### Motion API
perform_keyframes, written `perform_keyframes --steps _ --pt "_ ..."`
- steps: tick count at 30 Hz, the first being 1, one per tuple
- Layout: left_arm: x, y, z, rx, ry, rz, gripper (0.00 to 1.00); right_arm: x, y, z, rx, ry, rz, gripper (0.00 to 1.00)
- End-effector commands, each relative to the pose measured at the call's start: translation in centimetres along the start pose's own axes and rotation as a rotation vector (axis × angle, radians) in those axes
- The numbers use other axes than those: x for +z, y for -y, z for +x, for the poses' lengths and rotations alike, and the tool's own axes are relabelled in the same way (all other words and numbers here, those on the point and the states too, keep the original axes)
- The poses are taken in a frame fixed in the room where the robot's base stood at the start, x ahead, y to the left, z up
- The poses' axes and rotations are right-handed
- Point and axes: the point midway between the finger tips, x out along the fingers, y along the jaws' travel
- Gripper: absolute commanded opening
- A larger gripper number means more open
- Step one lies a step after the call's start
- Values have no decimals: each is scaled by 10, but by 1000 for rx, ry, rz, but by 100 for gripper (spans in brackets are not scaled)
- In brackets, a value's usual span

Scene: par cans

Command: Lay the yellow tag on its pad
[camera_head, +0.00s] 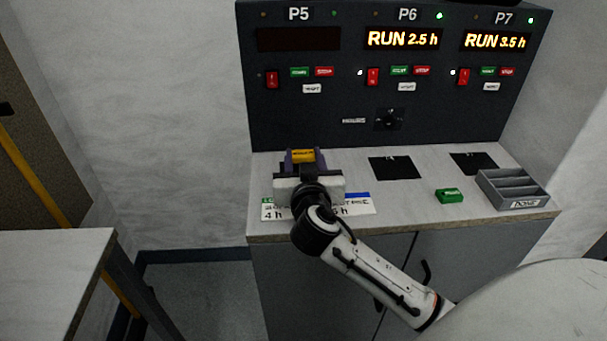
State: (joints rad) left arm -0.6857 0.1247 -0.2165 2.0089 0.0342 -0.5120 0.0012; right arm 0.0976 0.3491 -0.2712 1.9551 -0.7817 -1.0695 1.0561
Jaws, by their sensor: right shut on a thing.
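The yellow tag (303,156) is between the fingertips of my right gripper (304,160), at the left part of the counter below the P5 section. My right gripper is shut on it. I cannot tell whether the tag touches the counter or is held above it. Two black pads show bare: one below P6 (394,168) and one below P7 (473,162). No pad shows below P5, where my gripper covers part of the counter. My left gripper is not in view.
A dark panel (345,103) stands behind the counter (395,208). P5's display is dark; P6 reads RUN 2.5 h and P7 RUN 3.5 h. A green tag (449,196) lies left of a grey DONE tray (513,189). My arm partly hides a printed card (359,204).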

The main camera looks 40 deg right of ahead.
Motion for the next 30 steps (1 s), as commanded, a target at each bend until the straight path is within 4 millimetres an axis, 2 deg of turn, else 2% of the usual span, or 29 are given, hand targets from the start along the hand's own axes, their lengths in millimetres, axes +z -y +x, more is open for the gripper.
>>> perform_keyframes --steps 9,20,21,24,30 --pt "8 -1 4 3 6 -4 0 38 0 6 -1 0 -3 19" --pt "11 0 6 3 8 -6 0 43 0 6 -2 -1 1 19" --pt "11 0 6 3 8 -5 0 43 0 6 -2 -1 0 41" --pt "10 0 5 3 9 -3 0 42 0 6 -2 -1 0 58" --pt "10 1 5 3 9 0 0 42 0 6 -2 -1 0 58"
